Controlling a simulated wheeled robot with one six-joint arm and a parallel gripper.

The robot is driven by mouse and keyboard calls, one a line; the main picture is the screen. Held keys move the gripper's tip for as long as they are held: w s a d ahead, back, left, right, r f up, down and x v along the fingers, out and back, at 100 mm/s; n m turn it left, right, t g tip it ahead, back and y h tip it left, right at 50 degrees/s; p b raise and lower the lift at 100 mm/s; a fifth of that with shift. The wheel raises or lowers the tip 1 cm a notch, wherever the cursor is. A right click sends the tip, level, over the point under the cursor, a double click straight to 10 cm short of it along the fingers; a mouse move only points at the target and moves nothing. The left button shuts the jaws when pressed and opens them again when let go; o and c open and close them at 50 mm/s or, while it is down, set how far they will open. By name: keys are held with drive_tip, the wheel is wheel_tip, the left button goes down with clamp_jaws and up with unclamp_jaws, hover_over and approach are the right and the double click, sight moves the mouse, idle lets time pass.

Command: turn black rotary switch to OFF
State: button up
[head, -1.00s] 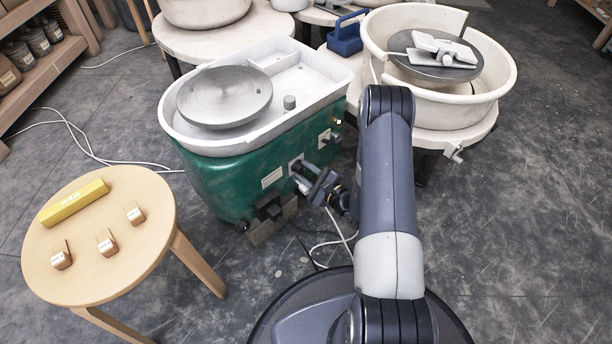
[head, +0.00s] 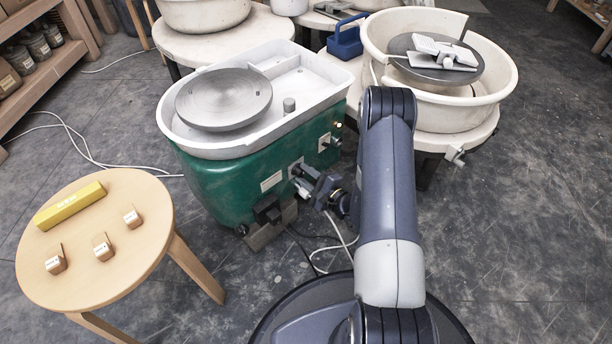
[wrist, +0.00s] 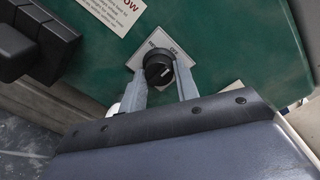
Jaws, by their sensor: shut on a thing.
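The black rotary switch (wrist: 158,69) sits on a white diamond-shaped label plate (wrist: 150,47) on the green wheel housing (head: 215,182). A pale mark on its face points to the lower right in the wrist view. In the head view my gripper (head: 303,182) is against the housing's front side and mostly hides the switch.
A black pedal or block (head: 267,212) sticks out beside my gripper. A round wooden stool (head: 75,235) with a yellow bar (head: 70,205) and several small blocks stands left. A cream wheel basin (head: 450,110) stands right. White cables lie on the floor.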

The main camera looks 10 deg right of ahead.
drive_tip(key=o, duration=1)
drive_tip(key=shift+c, duration=0.2)
drive_tip(key=shift+s, duration=0.1)
drive_tip(key=p+v, duration=0.3)
drive_tip(key=v, duration=0.7)
drive_tip(key=shift+s+d, duration=0.2)
drive_tip(key=shift+s, duration=0.1)
